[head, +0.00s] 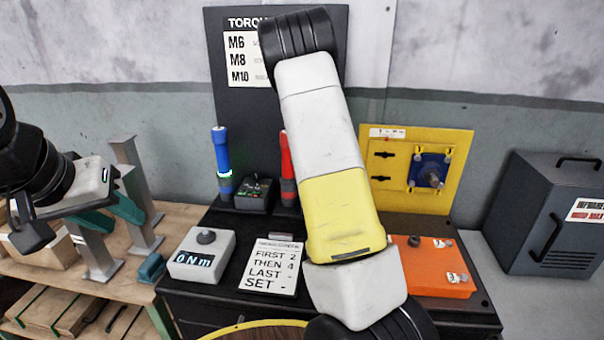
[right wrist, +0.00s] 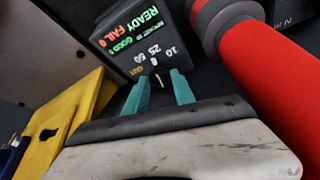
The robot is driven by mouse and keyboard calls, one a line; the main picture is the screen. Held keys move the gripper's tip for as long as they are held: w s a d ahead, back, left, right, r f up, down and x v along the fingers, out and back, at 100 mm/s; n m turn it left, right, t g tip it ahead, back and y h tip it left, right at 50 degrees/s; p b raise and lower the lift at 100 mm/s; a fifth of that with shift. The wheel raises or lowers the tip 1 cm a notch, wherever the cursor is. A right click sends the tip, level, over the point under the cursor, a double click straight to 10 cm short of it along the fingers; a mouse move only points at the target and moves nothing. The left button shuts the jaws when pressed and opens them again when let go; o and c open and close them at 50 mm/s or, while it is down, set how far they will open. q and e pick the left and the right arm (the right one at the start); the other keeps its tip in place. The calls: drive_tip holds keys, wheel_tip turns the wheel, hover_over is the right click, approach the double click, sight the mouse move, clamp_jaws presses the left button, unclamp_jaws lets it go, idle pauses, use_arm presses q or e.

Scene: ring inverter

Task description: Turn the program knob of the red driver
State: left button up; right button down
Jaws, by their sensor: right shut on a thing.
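The red driver (head: 287,160) stands upright behind my right arm in the head view; its red body (right wrist: 275,85) fills the right of the right wrist view. Beside it there is a dark controller box (right wrist: 135,35) with a lit display reading READY and FAIL, and a dial marked 10, 25, 50. My right gripper (right wrist: 163,78) has its teal fingers around the small program knob (right wrist: 154,62) on this box, shut on it; the fingers partly hide the knob. In the head view my right arm hides this box and gripper. My left gripper (head: 118,216) is open and empty at the left.
A blue driver (head: 222,160) and another small controller box (head: 254,193) stand left of the red driver. A torque display (head: 202,256), a printed card (head: 272,266) and an orange box (head: 434,268) are in front. A yellow panel (head: 452,160) and grey cabinet (head: 550,215) are at right.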

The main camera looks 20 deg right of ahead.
idle(0.3)
drive_tip(key=c, duration=1.1)
unclamp_jaws()
drive_tip(key=shift+o, duration=0.2)
drive_tip(key=shift+r, duration=0.1)
drive_tip(key=v, duration=0.7)
drive_tip(key=shift+r, duration=0.3)
drive_tip(key=shift+a, duration=0.15)
